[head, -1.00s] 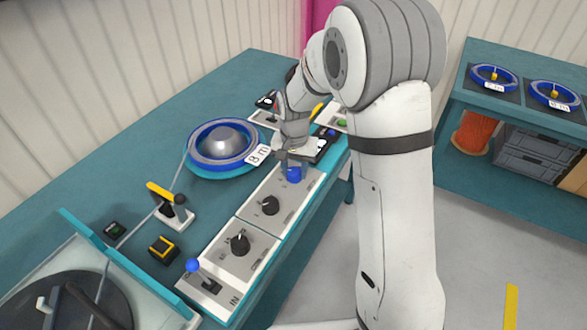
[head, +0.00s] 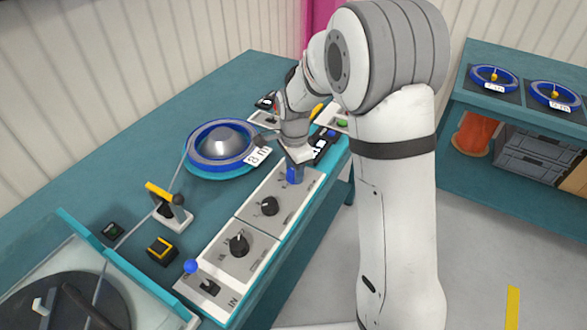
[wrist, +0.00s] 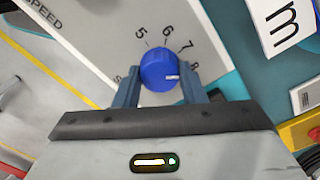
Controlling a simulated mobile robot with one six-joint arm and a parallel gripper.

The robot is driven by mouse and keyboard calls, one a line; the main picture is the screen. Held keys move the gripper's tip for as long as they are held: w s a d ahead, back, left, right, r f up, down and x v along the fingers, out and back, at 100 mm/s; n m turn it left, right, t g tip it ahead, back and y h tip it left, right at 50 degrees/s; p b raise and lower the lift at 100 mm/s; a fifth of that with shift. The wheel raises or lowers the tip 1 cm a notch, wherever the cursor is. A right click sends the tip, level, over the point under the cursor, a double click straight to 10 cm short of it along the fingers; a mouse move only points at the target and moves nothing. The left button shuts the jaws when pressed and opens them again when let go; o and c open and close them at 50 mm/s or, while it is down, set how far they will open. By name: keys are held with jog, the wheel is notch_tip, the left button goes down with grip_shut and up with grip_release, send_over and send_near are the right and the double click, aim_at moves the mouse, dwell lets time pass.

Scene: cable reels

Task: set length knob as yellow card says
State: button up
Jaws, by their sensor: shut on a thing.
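The blue length knob (wrist: 160,70) sits between the two blue-grey fingers of my gripper (wrist: 160,88), which is shut on it. Its white pointer line faces right, close to the 8 on the scale of printed numbers. The 5, 6 and 7 lie along the arc above it. In the head view, my gripper (head: 294,172) reaches down to the panel (head: 313,187) at the knob's place. A white card (head: 257,157) reading "8 m" lies by the blue reel (head: 222,149). I can make out no yellow card.
Two black knobs (head: 268,206) (head: 239,244) and a blue-balled lever (head: 191,267) stand along the panel toward the front. A yellow-topped guide (head: 167,199) stands left of them. A side table (head: 470,60) with two reels is at right.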

jog(key=shift+w+a+r+m, duration=0.1)
jog(key=shift+w+r+m, duration=0.1)
jog(key=shift+m, duration=0.3)
jog(key=o, duration=1)
jog(key=shift+f, duration=0.15)
notch_tip(320, 180, up, 8)
jog(key=shift+f, duration=0.2)
jog(key=shift+r, duration=0.1)
jog(key=shift+s, duration=0.1)
